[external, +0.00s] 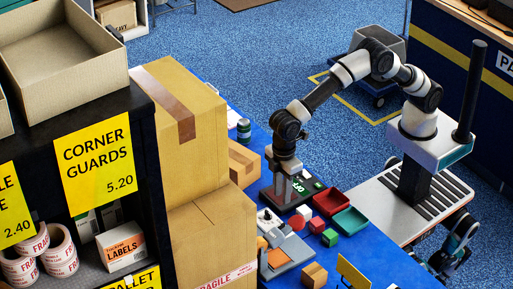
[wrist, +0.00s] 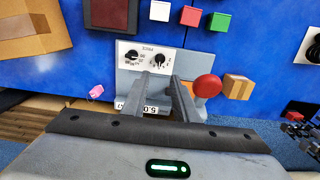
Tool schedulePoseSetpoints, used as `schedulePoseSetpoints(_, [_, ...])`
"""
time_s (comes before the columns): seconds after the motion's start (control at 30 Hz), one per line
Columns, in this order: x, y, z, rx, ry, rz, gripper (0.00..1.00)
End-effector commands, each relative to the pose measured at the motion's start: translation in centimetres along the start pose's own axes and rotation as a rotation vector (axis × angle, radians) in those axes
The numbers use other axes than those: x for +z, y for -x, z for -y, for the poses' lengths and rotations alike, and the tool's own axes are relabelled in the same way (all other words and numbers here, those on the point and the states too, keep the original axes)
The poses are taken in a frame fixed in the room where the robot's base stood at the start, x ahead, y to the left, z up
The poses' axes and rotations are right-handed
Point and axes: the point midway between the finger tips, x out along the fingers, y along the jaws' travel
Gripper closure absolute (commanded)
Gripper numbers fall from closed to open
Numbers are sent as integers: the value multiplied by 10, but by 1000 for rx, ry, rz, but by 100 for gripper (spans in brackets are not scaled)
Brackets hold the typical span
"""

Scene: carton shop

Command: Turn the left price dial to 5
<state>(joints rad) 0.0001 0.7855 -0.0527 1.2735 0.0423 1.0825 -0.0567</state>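The price device shows in the wrist view with a white panel (wrist: 128,72) carrying two black dials and upside-down lettering that looks like PRICE. One dial (wrist: 132,57) is at picture left, the other dial (wrist: 160,60) at picture right. Pointer readings are too small to tell. My gripper (wrist: 162,78) is open and empty, its two fingers apart just short of the panel, partly covering the device. A small display (wrist: 150,108) shows upside-down digits between the fingers.
A red ball knob (wrist: 207,86) stands beside the fingers. White, red and green blocks lie beyond the panel, with a brown box (wrist: 238,87) to the right. Stacked cartons (external: 190,130) stand left of the arm on the blue table (external: 370,250). A red tray (external: 331,201) and green tray (external: 350,221) lie nearby.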

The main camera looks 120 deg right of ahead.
Motion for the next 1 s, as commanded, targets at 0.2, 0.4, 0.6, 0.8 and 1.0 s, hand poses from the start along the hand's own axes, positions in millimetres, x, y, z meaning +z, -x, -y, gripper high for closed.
schedulePoseSetpoints(0.2, [0,36,0,0,0,-1,73])
schedulePoseSetpoints(0.4, [0,47,0,0,0,-1,73])
schedulePoseSetpoints(0.6, [0,47,0,0,0,0,73])
schedulePoseSetpoints(0.8, [6,62,1,-1,-1,-17,73])
schedulePoseSetpoints(1.0, [52,133,4,-6,-4,-100,73])
